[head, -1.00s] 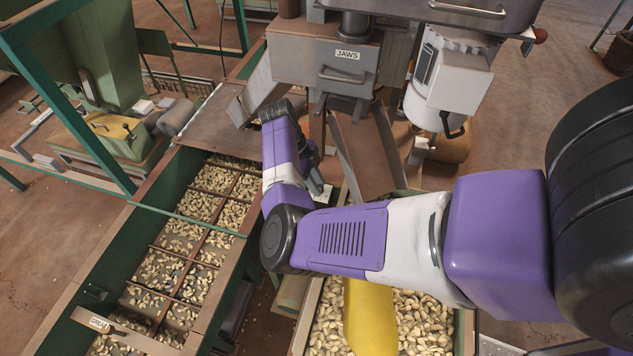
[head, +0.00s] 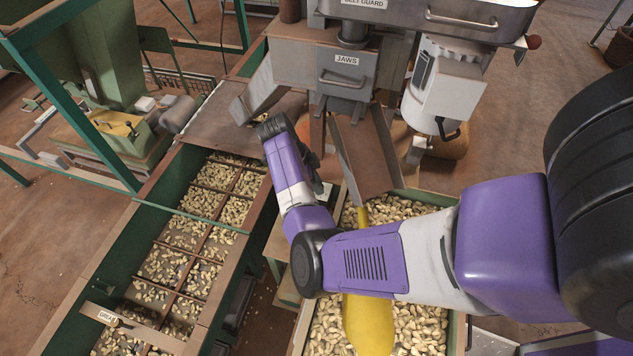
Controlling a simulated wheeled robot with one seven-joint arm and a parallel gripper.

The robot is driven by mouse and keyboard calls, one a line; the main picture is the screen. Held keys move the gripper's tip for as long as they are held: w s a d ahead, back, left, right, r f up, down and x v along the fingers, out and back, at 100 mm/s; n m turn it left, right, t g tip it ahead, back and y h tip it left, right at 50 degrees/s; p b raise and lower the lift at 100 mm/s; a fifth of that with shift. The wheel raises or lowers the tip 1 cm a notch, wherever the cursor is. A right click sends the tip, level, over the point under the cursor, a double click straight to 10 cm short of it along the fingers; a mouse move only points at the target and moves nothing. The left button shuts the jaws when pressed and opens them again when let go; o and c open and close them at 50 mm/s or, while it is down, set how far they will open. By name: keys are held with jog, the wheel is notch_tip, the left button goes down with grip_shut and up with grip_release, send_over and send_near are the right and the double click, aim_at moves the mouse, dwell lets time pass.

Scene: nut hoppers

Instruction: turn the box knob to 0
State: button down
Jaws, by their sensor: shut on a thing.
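My gripper (head: 322,190) shows only as a small light part beyond my purple and white wrist, below and left of the slanted chute. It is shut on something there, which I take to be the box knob. The knob, its pointer and its scale are hidden behind my arm and hand, so I cannot read its setting. A box-like stand (head: 283,241) shows in part just left of my forearm, beside the nut bin; I cannot tell if it carries the knob.
The grey machine labelled JAWS (head: 346,72) stands above, with a metal chute (head: 362,150) close right of my wrist. A nut bin (head: 459,330) holding a yellow scoop (head: 368,322) lies below my forearm. A green divided nut trough (head: 213,318) runs along the left.

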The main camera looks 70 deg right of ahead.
jog(key=c, duration=1.2)
grip_release()
jog(key=v, duration=0.7)
jog(key=shift+r, duration=0.4)
jog(key=shift+w+a, duration=0.1)
jog(key=shift+a, duration=0.05)
